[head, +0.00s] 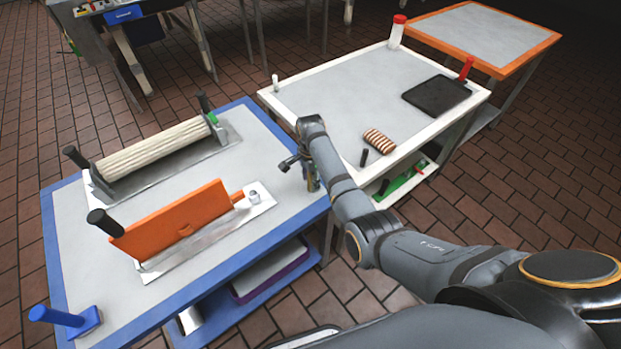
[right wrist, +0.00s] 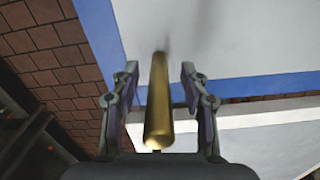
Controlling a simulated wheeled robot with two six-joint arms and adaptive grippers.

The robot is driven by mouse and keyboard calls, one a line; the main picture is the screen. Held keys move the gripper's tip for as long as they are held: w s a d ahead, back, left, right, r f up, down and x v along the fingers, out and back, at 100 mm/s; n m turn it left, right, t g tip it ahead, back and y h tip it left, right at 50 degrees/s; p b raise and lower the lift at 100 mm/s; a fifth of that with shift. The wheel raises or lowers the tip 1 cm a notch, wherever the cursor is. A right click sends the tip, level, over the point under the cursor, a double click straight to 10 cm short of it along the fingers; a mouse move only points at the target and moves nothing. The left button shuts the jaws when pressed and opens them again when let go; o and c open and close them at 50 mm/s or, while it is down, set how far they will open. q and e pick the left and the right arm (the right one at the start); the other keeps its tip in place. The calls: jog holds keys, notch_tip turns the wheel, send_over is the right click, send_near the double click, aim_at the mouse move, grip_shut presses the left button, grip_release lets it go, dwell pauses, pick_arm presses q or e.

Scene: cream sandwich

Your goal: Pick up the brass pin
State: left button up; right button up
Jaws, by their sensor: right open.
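The brass pin (right wrist: 158,100) is a gold cylinder in the right wrist view, its near end close to the camera and its far end blurred toward the grey tabletop. My right gripper (right wrist: 159,72) is open, with one finger on each side of the pin and a gap showing on both sides. In the head view the right gripper (head: 299,170) is over the right edge of the blue-rimmed table (head: 55,225). My left gripper is not in view.
The blue-rimmed table holds a cream ribbed roller (head: 150,148), an orange panel on a metal plate (head: 175,220) and a blue-handled tool (head: 65,318). A white-rimmed table (head: 330,75) behind holds a striped roll (head: 379,141) and a black board (head: 437,95).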

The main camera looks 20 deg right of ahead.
grip_shut()
jog(key=shift+r, duration=0.1)
dwell(0.3)
